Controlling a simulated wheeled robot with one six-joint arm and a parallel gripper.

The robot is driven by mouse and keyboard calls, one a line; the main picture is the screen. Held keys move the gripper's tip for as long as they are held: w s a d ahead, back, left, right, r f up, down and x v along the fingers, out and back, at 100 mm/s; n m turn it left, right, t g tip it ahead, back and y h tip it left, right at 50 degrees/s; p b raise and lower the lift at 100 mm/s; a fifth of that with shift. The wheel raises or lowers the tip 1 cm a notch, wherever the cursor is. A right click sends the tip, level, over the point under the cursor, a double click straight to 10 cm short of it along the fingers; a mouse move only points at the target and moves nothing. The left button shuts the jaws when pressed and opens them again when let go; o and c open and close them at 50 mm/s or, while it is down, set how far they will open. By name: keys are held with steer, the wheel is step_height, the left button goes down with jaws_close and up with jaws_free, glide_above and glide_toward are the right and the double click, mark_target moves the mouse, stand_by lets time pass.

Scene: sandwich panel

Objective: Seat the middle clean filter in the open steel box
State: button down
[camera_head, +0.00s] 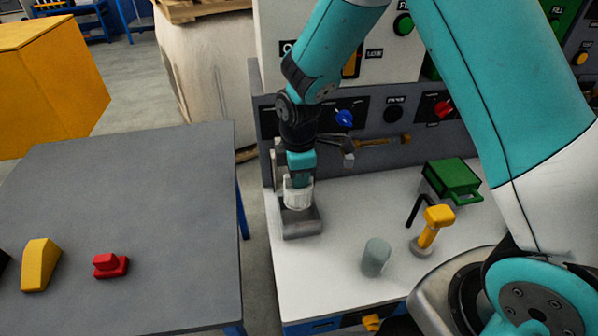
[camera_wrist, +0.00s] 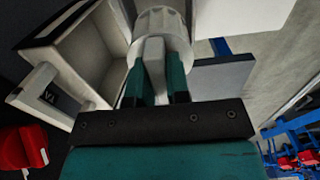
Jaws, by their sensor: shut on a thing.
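My gripper (camera_head: 300,180) is shut on a white ribbed filter (camera_head: 298,194) and holds it upright over the steel box (camera_head: 303,224) near the bench's left edge. In the wrist view the two teal fingers (camera_wrist: 158,85) clasp the grey grip on top of the filter (camera_wrist: 163,22). The open steel box (camera_wrist: 92,45) shows there to the left of the filter, with its pale inside partly visible. The filter's lower end is hidden, so I cannot tell whether it touches the box.
A grey cylinder (camera_head: 376,257), a yellow-handled tool (camera_head: 432,229) and a green case (camera_head: 452,180) stand on the white bench to the right. The grey table (camera_head: 150,220) at left holds a red block (camera_head: 110,265) and a yellow block (camera_head: 41,265).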

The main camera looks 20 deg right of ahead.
mark_target(299, 200)
step_height(299, 200, down, 6)
steer(key=b, duration=0.4)
steer(key=shift+f+b, duration=0.55)
steer(key=shift+f, duration=0.1)
steer(key=shift+f, duration=0.35)
stand_by(0.7)
steer(key=c, duration=1)
jaws_free()
steer(key=shift+s, duration=0.1)
step_height(299, 200, up, 18)
steer(key=shift+f, duration=0.25)
steer(key=s+a+r+m+y, duration=0.1)
steer(key=s+r+m, duration=0.1)
steer(key=s, duration=0.5)
steer(key=s+a+r+m+y+p, duration=0.1)
steer(key=s+a+r+m, duration=0.1)
steer(key=s, duration=0.6)
steer(key=s+a+r+m+y+p, duration=0.1)
steer(key=s+r+m, duration=0.3)
steer(key=s, duration=0.4)
steer(key=shift+a+r+m+y, duration=0.1)
steer(key=shift+a+m+y, duration=0.15)
steer(key=shift+m+y, duration=0.25)
